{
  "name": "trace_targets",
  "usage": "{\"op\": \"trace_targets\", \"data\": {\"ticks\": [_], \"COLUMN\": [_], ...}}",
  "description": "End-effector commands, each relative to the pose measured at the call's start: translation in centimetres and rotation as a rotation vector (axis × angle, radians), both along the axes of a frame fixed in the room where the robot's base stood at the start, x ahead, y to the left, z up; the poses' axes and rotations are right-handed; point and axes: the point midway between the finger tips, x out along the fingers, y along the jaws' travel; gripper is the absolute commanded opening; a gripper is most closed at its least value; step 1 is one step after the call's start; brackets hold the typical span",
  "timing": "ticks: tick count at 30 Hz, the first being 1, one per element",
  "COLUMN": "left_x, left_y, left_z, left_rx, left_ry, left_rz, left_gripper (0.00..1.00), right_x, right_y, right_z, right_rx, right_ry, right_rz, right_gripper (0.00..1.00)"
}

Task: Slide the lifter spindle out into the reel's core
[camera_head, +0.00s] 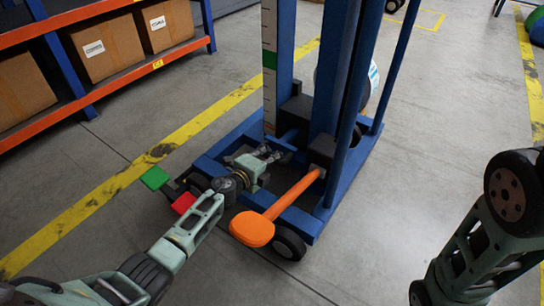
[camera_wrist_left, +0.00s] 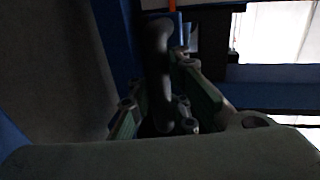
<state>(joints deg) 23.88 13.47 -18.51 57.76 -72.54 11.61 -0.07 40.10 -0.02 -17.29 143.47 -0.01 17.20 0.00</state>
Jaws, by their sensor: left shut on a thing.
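The blue lifter (camera_head: 325,70) stands mid-frame with a tall mast, a base on wheels and an orange lever (camera_head: 290,196). A pale round thing (camera_head: 373,82), perhaps the reel, shows partly behind the mast. I cannot make out the spindle or the reel's core. My left gripper (camera_head: 268,153) is low at the lifter's base, beside the mast. In the left wrist view its fingers are shut on a dark upright bar (camera_wrist_left: 158,75), whose lower end is between them. My right arm shows at the right, but its gripper is outside the picture.
A red pedal (camera_head: 183,203) and a green pedal (camera_head: 155,178) lie left of the lifter near my left arm. An orange and blue rack (camera_head: 110,75) with cardboard boxes (camera_head: 107,50) stands at the upper left. Floor right of the lifter is clear.

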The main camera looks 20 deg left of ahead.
Motion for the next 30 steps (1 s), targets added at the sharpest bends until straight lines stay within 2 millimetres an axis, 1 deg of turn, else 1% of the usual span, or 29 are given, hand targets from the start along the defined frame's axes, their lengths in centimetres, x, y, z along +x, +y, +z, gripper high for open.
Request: {"op": "trace_targets", "data": {"ticks": [2, 3, 11, 23, 26, 30], "left_x": [0.1, 0.1, 0.1, -0.3, -0.9, -2.8], "left_y": [-0.1, -0.1, -0.1, 0.2, 0.6, 1.1], "left_z": [0.4, 0.4, 0.3, 0.2, 0.4, 0.7], "left_rx": [-0.003, -0.003, -0.003, 0.002, 0.006, 0.008], "left_ry": [-0.005, -0.006, -0.003, -0.003, -0.003, -0.003], "left_rz": [-0.003, -0.003, -0.002, -0.001, 0.0, -0.004], "left_gripper": [0.0, 0.13, 0.35, 0.36, 0.36, 0.36], "right_x": [0.0, 0.0, 0.1, 0.4, 0.4, 0.3], "right_y": [0.0, 0.0, 0.0, 0.0, 0.0, 0.0], "right_z": [0.0, 0.0, 0.0, 0.1, 0.1, 0.1], "right_rx": [0.0, 0.0, 0.001, 0.003, 0.002, 0.001], "right_ry": [0.0, 0.0, 0.001, 0.009, 0.007, 0.006], "right_rz": [0.0, 0.0, -0.001, -0.002, -0.002, -0.002], "right_gripper": [0.0, 0.0, 0.0, 0.0, 0.0, 0.0]}}
